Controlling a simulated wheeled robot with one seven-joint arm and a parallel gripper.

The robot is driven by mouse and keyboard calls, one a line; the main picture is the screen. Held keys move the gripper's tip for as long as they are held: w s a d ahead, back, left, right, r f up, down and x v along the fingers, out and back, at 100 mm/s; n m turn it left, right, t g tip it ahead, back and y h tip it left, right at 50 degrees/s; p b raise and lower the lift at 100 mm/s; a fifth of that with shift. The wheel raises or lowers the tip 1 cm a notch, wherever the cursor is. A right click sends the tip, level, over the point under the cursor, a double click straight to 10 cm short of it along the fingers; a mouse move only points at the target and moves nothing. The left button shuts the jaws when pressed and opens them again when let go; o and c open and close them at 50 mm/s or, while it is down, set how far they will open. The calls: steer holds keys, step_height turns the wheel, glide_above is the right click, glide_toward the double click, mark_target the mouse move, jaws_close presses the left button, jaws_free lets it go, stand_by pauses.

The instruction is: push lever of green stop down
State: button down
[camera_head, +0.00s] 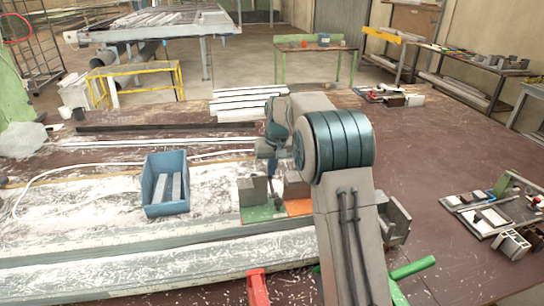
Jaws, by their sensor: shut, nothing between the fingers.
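A green plate (262,213) with an upright grey block (253,190) on it sits mid-bench, beside an orange plate (298,207) with a similar block. A green bar like a lever handle (412,268) sticks out right of my arm at lower right, tilted up slightly. Its inner end is hidden by my arm, so I cannot tell which stop it belongs to. A red handle-like part (257,287) stands at the bottom edge. My gripper (272,168) shows small and partly hidden, above and behind the blocks. It is shut and empty, apart from the green bar.
A blue bin (166,185) with metal strips stands left of the plates. Long pale profiles (150,265) with white shavings run along the front left. A grey metal block (396,218) is right of my arm. The brown bench top (445,170) is mostly clear on the right.

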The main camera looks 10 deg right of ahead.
steer(key=shift+w+f+g+p, duration=0.25)
steer(key=shift+w+g+p, duration=0.2)
steer(key=shift+g+p, duration=0.4)
steer(key=shift+w+a+f+t+p, duration=0.1)
steer(key=shift+w+f+t+p, duration=0.05)
steer(key=shift+w+f+p, duration=0.3)
steer(key=shift+w+a+f+t+p, duration=0.1)
steer(key=shift+w+f+p, duration=0.1)
steer(key=shift+f, duration=0.4)
steer(key=shift+d, duration=0.1)
step_height(320, 180, up, 10)
steer(key=w+p, duration=0.2)
steer(key=p, duration=0.6)
steer(key=shift+d, duration=0.3)
steer(key=shift+w+f, duration=0.1)
steer(key=shift+f, duration=0.05)
